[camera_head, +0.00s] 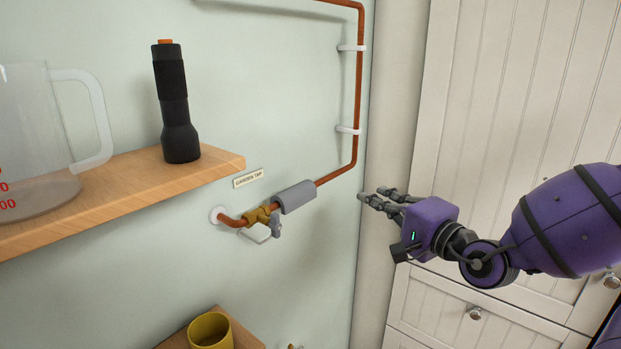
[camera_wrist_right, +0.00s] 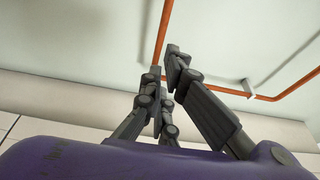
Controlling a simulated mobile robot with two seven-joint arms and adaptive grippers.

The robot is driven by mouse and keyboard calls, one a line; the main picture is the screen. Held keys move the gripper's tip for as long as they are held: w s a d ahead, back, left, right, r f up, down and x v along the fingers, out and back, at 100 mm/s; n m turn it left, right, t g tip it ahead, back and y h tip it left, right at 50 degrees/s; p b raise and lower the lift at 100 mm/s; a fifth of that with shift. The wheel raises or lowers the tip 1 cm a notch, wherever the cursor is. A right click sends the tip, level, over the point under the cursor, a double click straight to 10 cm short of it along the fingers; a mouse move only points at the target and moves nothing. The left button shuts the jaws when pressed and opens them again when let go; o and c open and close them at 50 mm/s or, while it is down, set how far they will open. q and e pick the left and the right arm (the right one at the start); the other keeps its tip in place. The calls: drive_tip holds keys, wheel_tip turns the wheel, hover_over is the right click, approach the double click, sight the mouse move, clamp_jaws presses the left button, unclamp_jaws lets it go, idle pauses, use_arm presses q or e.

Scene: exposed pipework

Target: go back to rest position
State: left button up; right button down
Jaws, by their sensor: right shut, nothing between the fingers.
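My right gripper (camera_head: 372,199) reaches in from the right in the head view, in front of the wall corner and the white cabinet. It is shut and empty, apart from the pipework, with its fingers pointing left toward the wall. Its dark fingers (camera_wrist_right: 168,72) also show in the right wrist view, with nothing held between them. The brass garden tap valve (camera_head: 258,215) sits on the copper pipe to the left of the gripper, below a small label (camera_head: 248,178). My left gripper is not in view.
A wooden shelf (camera_head: 130,191) holds a black torch (camera_head: 175,105) and a clear measuring jug (camera_head: 35,130). A lower shelf holds a yellow cup (camera_head: 210,331). Grey insulation (camera_head: 297,197) wraps the copper pipe (camera_head: 358,80). The white cabinet (camera_head: 500,100) stands close behind my right arm.

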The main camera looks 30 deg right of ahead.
drive_tip(key=s+a+f+m+g, duration=0.1)
drive_tip(key=s+f+m+g, duration=0.15)
drive_tip(key=f+m, duration=1.15)
drive_tip(key=s+a+f+m+g, duration=0.2)
drive_tip(key=f+m+g, duration=0.1)
drive_tip(key=f+m, duration=1.1)
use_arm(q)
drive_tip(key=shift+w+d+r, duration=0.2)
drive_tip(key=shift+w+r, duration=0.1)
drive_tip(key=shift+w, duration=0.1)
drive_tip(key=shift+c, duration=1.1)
use_arm(e)
drive_tip(key=s+a+f+m+g, duration=0.2)
drive_tip(key=s+a+f+m, duration=0.7)
drive_tip(key=s+f+m, duration=0.2)
drive_tip(key=s+a+f+m+g, duration=0.2)
drive_tip(key=s+a+f+m, duration=0.7)
drive_tip(key=s+f+m, duration=0.3)
drive_tip(key=s+m, duration=0.2)
drive_tip(key=m, duration=0.1)
drive_tip(key=shift+a+f+h, duration=0.25)
drive_tip(key=shift+f+h, duration=0.05)
drive_tip(key=shift+h, duration=0.1)
